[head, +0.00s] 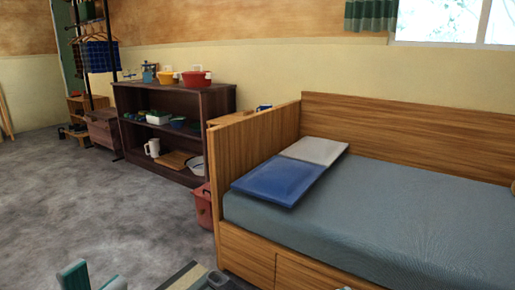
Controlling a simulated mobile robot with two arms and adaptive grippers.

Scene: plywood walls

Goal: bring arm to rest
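My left gripper (94,277) shows at the bottom edge, left of centre. Its two pale teal fingertips stand apart with bare floor between them, so it is open and I see nothing held. The rest of the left arm is below the picture. A small pale sliver (345,288) at the bottom edge, in front of the bed, may be the tip of my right gripper; too little shows to tell its state.
A wooden bed (245,245) with a grey mattress (370,215) and blue cushion (280,181) fills the right side. A dark shelf (215,100) with pots and dishes stands at the back. A red bucket (203,208) sits beside the bed. Grey floor (100,210) is open at left.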

